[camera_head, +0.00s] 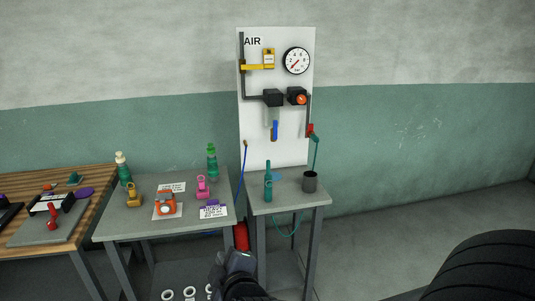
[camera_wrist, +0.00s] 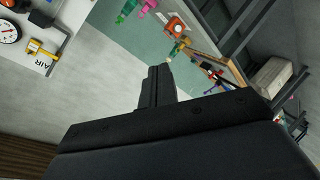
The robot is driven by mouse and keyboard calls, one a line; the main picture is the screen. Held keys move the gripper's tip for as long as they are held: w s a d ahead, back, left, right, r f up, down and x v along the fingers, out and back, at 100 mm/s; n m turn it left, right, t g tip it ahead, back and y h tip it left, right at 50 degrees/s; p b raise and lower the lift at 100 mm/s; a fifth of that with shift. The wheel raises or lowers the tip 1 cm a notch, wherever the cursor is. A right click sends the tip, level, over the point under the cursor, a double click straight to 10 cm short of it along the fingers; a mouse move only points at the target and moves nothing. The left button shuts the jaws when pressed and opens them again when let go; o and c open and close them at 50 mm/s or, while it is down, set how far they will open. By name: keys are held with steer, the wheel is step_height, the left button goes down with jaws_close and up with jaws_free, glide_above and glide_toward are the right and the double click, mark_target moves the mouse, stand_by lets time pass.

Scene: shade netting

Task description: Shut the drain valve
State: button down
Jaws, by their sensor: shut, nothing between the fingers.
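A white panel marked AIR (camera_head: 276,155) stands against the wall behind the tables. A small valve with a blue lever and a brass-coloured body (camera_head: 275,130) sits below the black filter unit (camera_head: 273,97) and its clear bowl, and looks like the drain valve. Its blue lever stands upright; whether it is open or shut is too small to tell. My gripper (camera_head: 236,262) is low in front of the tables, well below and left of the valve, apart from everything. Its fingers (camera_wrist: 157,82) are shut and empty in the wrist view, where the valve is not seen.
The panel also holds a yellow-handled valve with a tag (camera_head: 268,60), a gauge (camera_head: 297,61) and a red-orange knob (camera_head: 301,99). The grey side table (camera_head: 300,198) holds a teal tool (camera_head: 268,184) and dark cup (camera_head: 310,181). The left grey table (camera_head: 120,229) holds several small items.

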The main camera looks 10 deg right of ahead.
steer(key=r+n+t+h, duration=0.1)
steer(key=w+a+r+n+t+h, duration=0.1)
steer(key=r+t, duration=0.1)
steer(key=w+r+n+t+h, duration=0.1)
steer(key=n, duration=0.1)
steer(key=shift+w+a+r, duration=0.15)
steer(key=shift+a, duration=0.25)
